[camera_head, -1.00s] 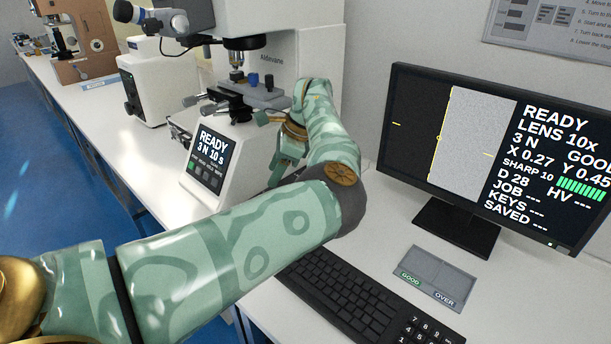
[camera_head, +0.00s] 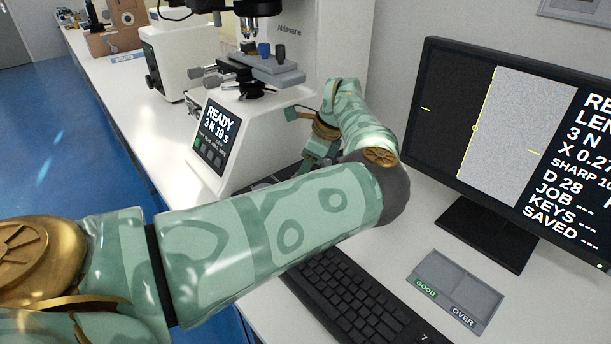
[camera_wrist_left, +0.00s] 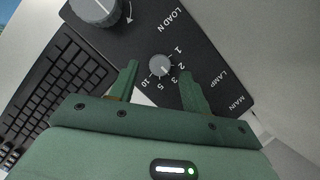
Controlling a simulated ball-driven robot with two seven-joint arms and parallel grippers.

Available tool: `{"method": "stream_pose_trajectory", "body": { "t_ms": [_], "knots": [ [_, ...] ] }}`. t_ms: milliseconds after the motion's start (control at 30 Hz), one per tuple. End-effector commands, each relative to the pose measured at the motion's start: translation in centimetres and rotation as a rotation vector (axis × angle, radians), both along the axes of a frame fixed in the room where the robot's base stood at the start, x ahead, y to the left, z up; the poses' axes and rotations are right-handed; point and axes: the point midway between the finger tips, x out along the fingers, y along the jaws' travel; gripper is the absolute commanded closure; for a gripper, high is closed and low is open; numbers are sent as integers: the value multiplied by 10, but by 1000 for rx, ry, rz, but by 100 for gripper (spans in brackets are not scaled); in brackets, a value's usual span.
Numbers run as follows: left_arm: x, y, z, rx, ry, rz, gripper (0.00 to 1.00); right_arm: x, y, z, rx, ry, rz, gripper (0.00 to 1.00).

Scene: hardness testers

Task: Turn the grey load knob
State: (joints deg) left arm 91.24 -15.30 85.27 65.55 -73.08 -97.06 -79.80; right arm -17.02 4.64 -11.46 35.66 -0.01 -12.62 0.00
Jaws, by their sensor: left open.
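The small round grey load knob (camera_wrist_left: 160,65) sits on a dark panel in the left wrist view, with the numbers 1, 2, 3, 5 and 10 around it and the label LOAD N nearby. My left gripper (camera_wrist_left: 158,74) is open, with one finger on each side of the knob in that picture. I cannot tell whether the fingertips reach down around it or touch it. In the head view, my left gripper (camera_head: 318,150) is beside the white tester (camera_head: 300,85), whose screen (camera_head: 216,132) reads READY 3 N 10 s. The knob is hidden there. My right gripper is not in view.
A larger grey knob (camera_wrist_left: 95,8) is on the same panel at the upper left of the wrist view. A black keyboard (camera_head: 350,300) lies below my arm. A monitor (camera_head: 520,140) stands at right, with a grey tray (camera_head: 455,288) marked GOOD and OVER in front.

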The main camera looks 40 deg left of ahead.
Motion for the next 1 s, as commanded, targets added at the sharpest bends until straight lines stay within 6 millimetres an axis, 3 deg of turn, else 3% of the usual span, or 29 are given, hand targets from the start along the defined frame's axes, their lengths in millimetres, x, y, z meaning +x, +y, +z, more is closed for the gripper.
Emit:
{"method": "stream_pose_trajectory", "body": {
  "t_ms": [33, 167, 500, 667, 700, 1000],
  "knots": [
    [-1, 3, -10, 0, 1, 3, 52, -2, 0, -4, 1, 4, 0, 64],
    [-4, 7, -20, 0, 0, 1, 52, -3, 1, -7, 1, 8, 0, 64],
    [-5, 9, -23, 0, -2, 1, 52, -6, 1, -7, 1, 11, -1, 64],
    [-5, 9, -23, 0, -2, 1, 94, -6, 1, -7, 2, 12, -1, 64],
    [-5, 9, -23, 0, -2, 1, 97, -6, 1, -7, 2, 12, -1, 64],
    [-6, 10, -18, 1, -1, 30, 97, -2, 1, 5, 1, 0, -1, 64]
  ]
}}
